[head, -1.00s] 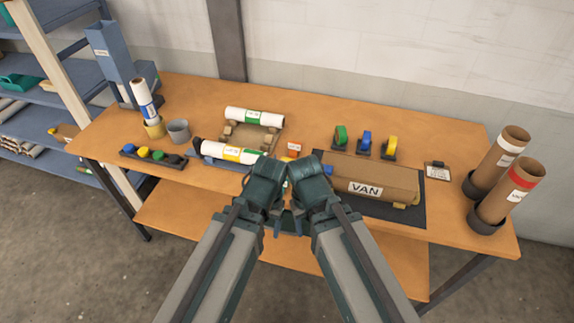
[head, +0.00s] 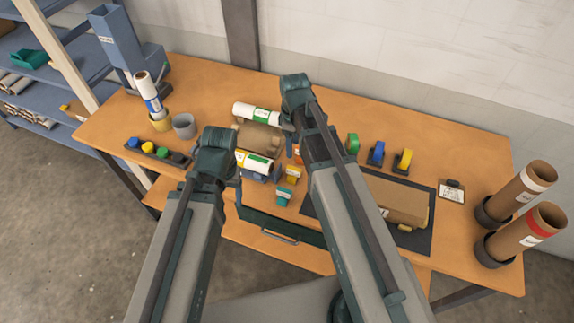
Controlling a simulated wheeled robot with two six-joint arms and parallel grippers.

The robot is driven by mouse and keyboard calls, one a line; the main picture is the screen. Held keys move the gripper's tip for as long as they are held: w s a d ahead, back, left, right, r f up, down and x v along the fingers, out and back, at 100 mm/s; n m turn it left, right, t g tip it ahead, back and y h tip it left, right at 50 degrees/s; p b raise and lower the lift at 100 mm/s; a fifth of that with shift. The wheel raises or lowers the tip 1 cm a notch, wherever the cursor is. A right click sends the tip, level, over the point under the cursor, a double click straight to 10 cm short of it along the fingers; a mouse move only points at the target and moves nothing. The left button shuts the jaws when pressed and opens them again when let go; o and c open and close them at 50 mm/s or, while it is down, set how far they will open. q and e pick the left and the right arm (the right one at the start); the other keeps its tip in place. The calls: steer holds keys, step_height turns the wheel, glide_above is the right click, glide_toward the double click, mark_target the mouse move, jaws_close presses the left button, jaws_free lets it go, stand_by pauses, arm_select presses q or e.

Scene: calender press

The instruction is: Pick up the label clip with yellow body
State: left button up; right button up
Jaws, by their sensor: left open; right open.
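A small clip with a yellow body (head: 293,175) sits on the table near its front edge, between my two arms. An orange one (head: 297,153) is just behind it and a teal one (head: 283,197) just in front. My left gripper (head: 232,172) is left of the yellow clip, by the front paper roll, open and apart from the clip. My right gripper (head: 290,125) is open behind the clips, near the back roll. My wrists hide most of both sets of fingers.
White rolls (head: 256,113) lie on cradles at centre. Green, blue and yellow dispensers (head: 403,160) stand right of my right arm, behind a brown parcel (head: 395,200). Cardboard tubes (head: 525,230) stand far right. A row of coloured knobs (head: 156,152) and a grey cup (head: 184,125) are left.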

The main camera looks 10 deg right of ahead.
mark_target(294, 168)
step_height(294, 168, down, 9)
steer(key=b, duration=0.8)
steer(key=shift+r+b, duration=0.1)
steer(key=shift+b, duration=0.25)
steer(key=f+b, duration=0.5)
steer(key=shift+w+d+f, duration=0.1)
steer(key=shift+d+f, duration=0.05)
steer(key=shift+d, duration=0.15)
jaws_close()
